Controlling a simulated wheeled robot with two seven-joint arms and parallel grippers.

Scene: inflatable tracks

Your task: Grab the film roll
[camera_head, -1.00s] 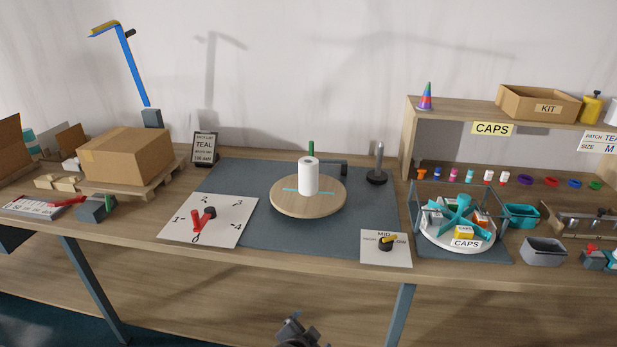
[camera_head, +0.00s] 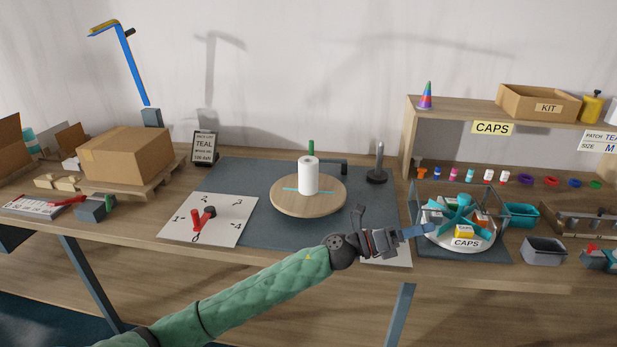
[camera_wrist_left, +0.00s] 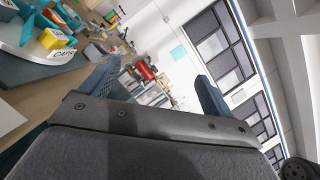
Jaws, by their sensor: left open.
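The film roll (camera_head: 309,176), a white upright cylinder, stands on a round wooden disc (camera_head: 285,206) in the middle of the dark mat. My left gripper (camera_head: 414,235) is in front of the mat's right part, to the right of and nearer than the roll, pointing right toward the round CAPS tray. It is clear of the roll. In the left wrist view the two fingers (camera_wrist_left: 155,88) stand apart with nothing between them, and the roll is not in that view. My right gripper is not in view.
The CAPS tray (camera_head: 459,237) is just beyond my left fingertips. A dial card (camera_head: 208,220) lies left of the disc, and a dark post (camera_head: 378,165) stands behind it at the right. A green upright (camera_head: 310,148) is behind the roll. Bare mat lies around the disc.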

